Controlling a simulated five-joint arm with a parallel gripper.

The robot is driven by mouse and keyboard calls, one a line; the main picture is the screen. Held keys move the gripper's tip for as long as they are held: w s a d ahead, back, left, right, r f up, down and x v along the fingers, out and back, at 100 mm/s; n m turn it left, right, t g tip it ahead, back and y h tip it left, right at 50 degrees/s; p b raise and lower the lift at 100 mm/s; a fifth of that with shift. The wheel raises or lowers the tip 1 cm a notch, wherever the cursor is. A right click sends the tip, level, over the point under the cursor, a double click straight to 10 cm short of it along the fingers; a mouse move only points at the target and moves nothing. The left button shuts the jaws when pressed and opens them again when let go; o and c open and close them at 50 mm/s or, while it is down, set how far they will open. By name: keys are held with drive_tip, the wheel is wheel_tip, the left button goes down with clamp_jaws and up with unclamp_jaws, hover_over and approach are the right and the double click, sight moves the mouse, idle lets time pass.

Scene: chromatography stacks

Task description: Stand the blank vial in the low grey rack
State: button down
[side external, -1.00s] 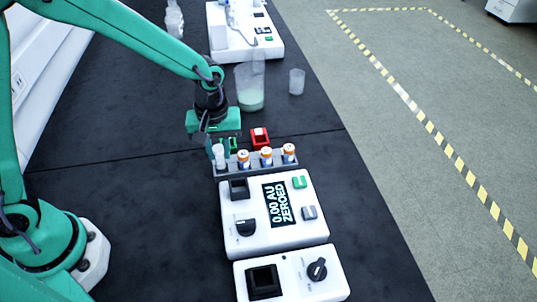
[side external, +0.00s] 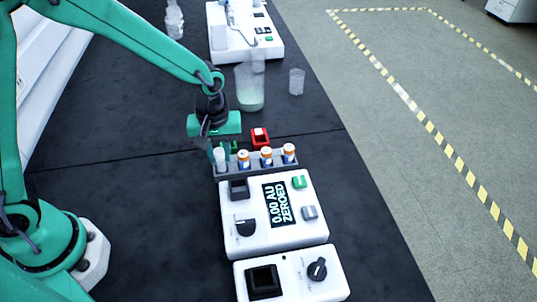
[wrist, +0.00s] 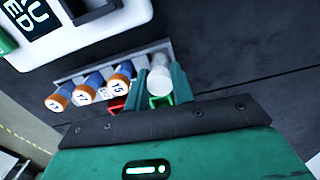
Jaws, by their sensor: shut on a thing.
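The blank vial (side external: 220,157), pale with a whitish top, stands upright at the left end of the low grey rack (side external: 262,170). In the wrist view the vial (wrist: 159,80) is between the two green fingers of my gripper (wrist: 160,88), which is shut on it. In the side view my gripper (side external: 216,150) is at the rack's left end, with the vial appearing to be in the end slot. The vial's lower part is hidden by the rack, so how deep it sits cannot be told.
Three orange-capped vials (side external: 266,157) fill the rack to the right. A red holder (side external: 260,137) and a green holder (side external: 234,147) are behind it. A white instrument (side external: 255,243) reading "0.00 AU ZEROED" is in front. A beaker (side external: 250,85) stands behind.

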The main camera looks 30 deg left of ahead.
drive_tip(key=shift+f, duration=0.85)
idle(0.5)
drive_tip(key=c, duration=1.1)
unclamp_jaws()
drive_tip(key=shift+r, duration=0.15)
drive_tip(key=shift+r, duration=3.9)
